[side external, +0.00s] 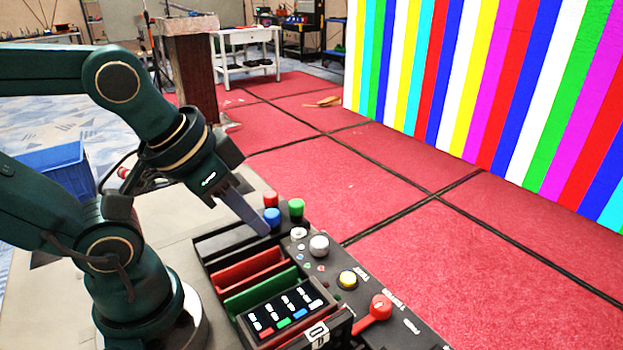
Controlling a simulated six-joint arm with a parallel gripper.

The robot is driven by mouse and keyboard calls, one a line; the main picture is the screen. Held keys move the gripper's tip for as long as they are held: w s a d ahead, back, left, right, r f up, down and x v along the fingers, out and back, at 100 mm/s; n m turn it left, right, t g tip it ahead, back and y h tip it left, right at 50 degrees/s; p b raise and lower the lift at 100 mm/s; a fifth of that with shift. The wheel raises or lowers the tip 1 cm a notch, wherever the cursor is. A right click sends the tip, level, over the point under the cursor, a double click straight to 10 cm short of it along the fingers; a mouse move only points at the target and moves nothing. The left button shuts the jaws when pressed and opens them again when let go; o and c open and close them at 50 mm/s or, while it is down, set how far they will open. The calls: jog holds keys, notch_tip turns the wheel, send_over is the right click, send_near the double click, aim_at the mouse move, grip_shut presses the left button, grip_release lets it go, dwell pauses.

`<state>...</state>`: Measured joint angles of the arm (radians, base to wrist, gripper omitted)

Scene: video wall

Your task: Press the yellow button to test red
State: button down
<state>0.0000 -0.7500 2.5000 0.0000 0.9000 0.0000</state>
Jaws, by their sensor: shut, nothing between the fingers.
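My gripper (266,232) is shut and empty. In the picture its tip is up and to the left of the yellow button, apart from it, near the blue button. I cannot tell how high the tip is above the panel. The video wall (480,90) at the upper right shows vertical stripes of several colours, red among them.
Red (270,198), blue (272,217) and green (296,207) round-topped pieces stand by the panel's far end. A blue crate (55,170) is at the left.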

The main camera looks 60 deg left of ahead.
dwell(0.4)
jog(key=m+t, duration=0.4)
jog(key=m, duration=0.4)
send_over(348, 280)
jog(key=shift+s+a+y, duration=0.2)
jog(key=shift+s+y, duration=0.25)
jog(key=shift+y, duration=0.05)
jog(key=shift+f, duration=0.15)
jog(key=shift+f, duration=4.3)
jog(key=shift+f, duration=0.15)
